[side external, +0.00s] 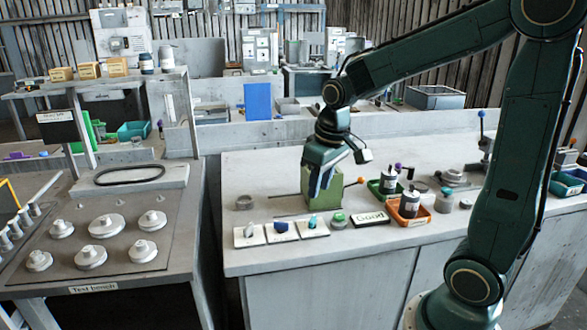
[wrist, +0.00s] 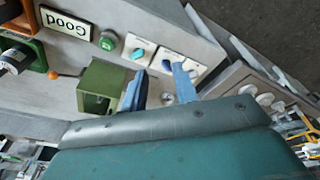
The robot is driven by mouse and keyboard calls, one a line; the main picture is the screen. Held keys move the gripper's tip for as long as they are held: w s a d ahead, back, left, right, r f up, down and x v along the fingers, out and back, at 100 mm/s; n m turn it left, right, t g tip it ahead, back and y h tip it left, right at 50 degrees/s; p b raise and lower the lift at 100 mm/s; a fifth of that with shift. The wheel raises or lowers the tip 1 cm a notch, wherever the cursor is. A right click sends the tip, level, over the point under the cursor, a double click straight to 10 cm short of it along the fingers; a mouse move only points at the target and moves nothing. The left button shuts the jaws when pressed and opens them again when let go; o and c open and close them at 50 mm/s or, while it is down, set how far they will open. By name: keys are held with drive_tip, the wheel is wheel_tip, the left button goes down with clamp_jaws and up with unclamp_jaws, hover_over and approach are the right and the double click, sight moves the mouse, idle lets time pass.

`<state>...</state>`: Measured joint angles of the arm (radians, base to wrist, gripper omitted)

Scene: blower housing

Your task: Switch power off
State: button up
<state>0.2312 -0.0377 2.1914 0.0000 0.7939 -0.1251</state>
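Three white switch plates lie in a row at the front left of the grey workbench. The left plate (side external: 249,235) has a small upright lever or knob, the middle one a blue rocker-like block (side external: 280,227), the right one a teal knob (side external: 312,223). The teal knob also shows in the wrist view (wrist: 138,53). Their labels are too small to read, so I cannot tell which is power. My gripper (side external: 325,187) points down above the bench behind the plates, in front of the green housing.
The green box-shaped housing (side external: 322,193) stands close to my fingers. A green button (side external: 338,219) and a "Good" sign (side external: 370,218) are right of the plates. Green (side external: 376,190) and orange (side external: 398,214) bins hold parts. The test bench (side external: 170,255) is left, across a gap.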

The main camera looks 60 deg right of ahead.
drive_tip(key=g, duration=0.2)
approach(313, 218)
drive_tip(key=shift+m, duration=0.4)
wheel_tip(313, 218, down, 5)
drive_tip(key=shift+w+d+f, duration=0.15)
drive_tip(key=shift+w+f, duration=0.05)
drive_tip(key=shift+f, duration=0.2)
drive_tip(key=shift+s+f, duration=0.15)
drive_tip(key=shift+f, duration=1.05)
drive_tip(key=m, duration=1.2)
drive_tip(key=shift+f, duration=0.1)
drive_tip(key=shift+m, duration=1)
drive_tip(key=shift+f, duration=0.5)
